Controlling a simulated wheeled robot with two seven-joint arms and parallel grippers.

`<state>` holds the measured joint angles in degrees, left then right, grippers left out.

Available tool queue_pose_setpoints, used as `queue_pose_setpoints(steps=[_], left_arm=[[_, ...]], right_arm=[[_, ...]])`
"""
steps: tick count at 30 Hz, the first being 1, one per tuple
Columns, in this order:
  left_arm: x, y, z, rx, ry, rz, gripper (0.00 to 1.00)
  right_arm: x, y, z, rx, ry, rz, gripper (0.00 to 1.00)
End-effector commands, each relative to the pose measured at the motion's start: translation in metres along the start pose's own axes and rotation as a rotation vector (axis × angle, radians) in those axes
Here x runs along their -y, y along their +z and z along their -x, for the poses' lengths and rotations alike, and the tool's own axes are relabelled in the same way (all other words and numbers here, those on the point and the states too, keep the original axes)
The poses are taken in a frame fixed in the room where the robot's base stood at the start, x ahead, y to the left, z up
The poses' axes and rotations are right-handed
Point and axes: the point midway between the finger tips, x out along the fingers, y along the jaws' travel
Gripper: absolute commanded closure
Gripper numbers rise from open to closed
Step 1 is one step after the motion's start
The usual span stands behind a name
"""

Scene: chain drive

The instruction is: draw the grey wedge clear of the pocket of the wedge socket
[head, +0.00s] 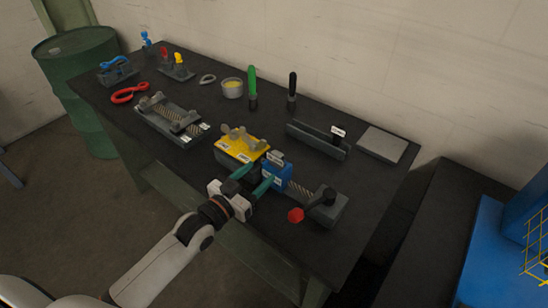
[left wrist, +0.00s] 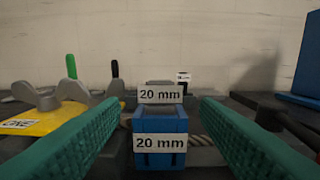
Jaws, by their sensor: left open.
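The wedge socket is a blue block (head: 276,175) at the front of the bench; in the left wrist view it (left wrist: 160,140) is centred with a white "20 mm" label. What seems to be the grey wedge (left wrist: 160,95) shows at the top of the socket, also behind a "20 mm" label; its lower part is hidden. In the head view its label (head: 276,158) stands above the blue block. My left gripper (head: 260,173) is open, its green fingers to either side of the socket line in the left wrist view (left wrist: 160,108), with nothing held between them. My right gripper is not in view.
A yellow block with grey wing nuts (head: 240,146) stands close on the left. A wire rope (head: 299,189) runs right from the socket to a grey fixture (head: 325,206); a red knob (head: 296,215) is in front. A flat grey plate (head: 382,144) lies at the back right.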

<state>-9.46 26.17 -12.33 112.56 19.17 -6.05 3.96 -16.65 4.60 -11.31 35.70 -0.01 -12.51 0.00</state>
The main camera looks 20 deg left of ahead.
Motion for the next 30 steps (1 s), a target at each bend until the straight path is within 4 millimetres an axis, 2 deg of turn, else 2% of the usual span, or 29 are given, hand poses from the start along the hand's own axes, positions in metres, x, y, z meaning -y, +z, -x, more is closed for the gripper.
queue_pose_setpoints(steps=[1, 3, 6, 9, 15, 21, 29, 30], left_arm=[[-0.001, 0.003, -0.010, 0.004, 0.001, 0.000, 0.44], [0.000, 0.003, -0.023, 0.003, 0.000, -0.001, 0.44], [0.000, 0.004, -0.043, 0.003, 0.000, -0.001, 0.44], [0.000, 0.003, -0.062, 0.002, 0.001, 0.000, 0.44], [0.000, 0.002, -0.091, 0.000, 0.000, -0.001, 0.44], [0.000, 0.000, -0.103, -0.001, 0.000, -0.002, 0.44], [0.000, 0.000, -0.104, 0.000, 0.000, -0.002, 0.44], [0.000, 0.000, -0.104, 0.000, 0.000, -0.002, 0.47]], right_arm=[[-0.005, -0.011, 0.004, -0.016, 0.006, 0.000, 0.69], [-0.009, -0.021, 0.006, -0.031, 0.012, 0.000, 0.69], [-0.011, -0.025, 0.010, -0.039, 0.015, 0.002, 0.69], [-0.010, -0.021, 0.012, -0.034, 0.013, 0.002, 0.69], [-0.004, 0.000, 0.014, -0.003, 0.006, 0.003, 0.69], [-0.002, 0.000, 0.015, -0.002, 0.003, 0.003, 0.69], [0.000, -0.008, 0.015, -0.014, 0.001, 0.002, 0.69], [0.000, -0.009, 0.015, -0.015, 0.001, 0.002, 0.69]])
